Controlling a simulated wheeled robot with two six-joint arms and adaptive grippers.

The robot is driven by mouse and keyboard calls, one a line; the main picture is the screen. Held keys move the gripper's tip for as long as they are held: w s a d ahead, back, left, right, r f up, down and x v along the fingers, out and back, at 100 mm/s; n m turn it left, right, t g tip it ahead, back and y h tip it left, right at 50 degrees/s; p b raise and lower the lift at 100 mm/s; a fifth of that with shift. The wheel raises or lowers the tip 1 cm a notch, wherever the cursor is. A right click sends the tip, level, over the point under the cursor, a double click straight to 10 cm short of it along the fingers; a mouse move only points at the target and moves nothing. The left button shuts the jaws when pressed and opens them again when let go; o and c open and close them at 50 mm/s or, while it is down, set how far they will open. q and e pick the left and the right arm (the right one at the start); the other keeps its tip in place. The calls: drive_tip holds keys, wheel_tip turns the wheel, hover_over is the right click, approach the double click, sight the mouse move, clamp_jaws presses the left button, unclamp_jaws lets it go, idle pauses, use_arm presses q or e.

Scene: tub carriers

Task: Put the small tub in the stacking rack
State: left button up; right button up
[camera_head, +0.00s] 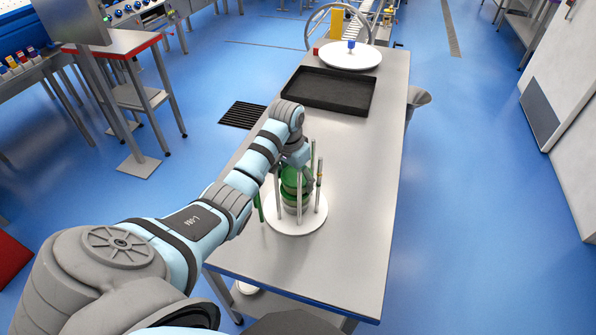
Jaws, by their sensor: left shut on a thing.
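The stacking rack is a round white base (312,219) with thin upright posts, standing on the near part of the steel table. Green tubs and a greyish tub sit one above another between the posts. My left gripper (297,166) is at the top of the rack, between the posts, pointing down. It is shut on the small tub (290,174), a green one at the top of the stack. The fingertips and part of the tub are hidden by the gripper and posts. I cannot tell whether the tub touches the one below. My right gripper is not in view.
A black tray (327,92) lies farther back on the steel table (356,195). Behind it is a white round plate (347,60) with a small blue-topped item, with a red block beside it. The table's right side and near end are clear.

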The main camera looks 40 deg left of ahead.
use_arm(q)
drive_tip(key=o, duration=1.4)
